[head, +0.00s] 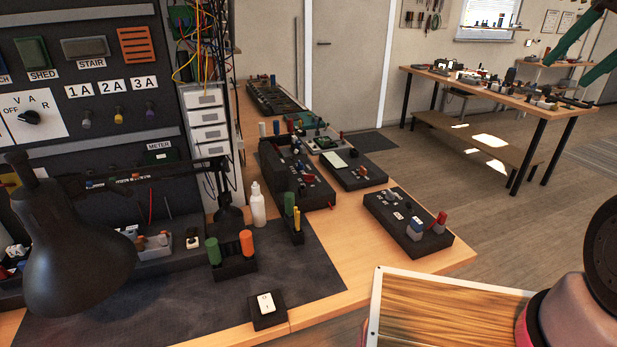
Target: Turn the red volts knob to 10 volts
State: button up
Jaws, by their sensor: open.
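Two teal fingers of my gripper (568,72) reach in at the top right edge. They stand apart and are empty, high above the floor and well to the right of the bench devices. A black box (385,212) at the bench's right front carries a red-topped part (441,218) and a blue-topped part (416,226). A black unit (268,160) behind it has small red parts (305,167) on its panel. I cannot tell which red part is the volts knob. The scale marks and the knob's pointer are too small to read.
A black lamp (75,240) stands at the left front. A white bottle (258,207) and a holder with green and orange cylinders (234,262) stand on the dark mat (180,310). A wooden-topped surface (450,312) is in front. Open floor lies to the right.

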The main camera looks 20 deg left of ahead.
aim_at(308, 179)
jog(key=i+l+u, duration=0.15)
jog(key=u, duration=0.25)
jog(key=i+l+u, duration=0.15)
jog(key=u, duration=0.25)
jog(key=i+l+u, duration=0.1)
jog(key=u, duration=0.3)
jog(key=l, duration=0.1)
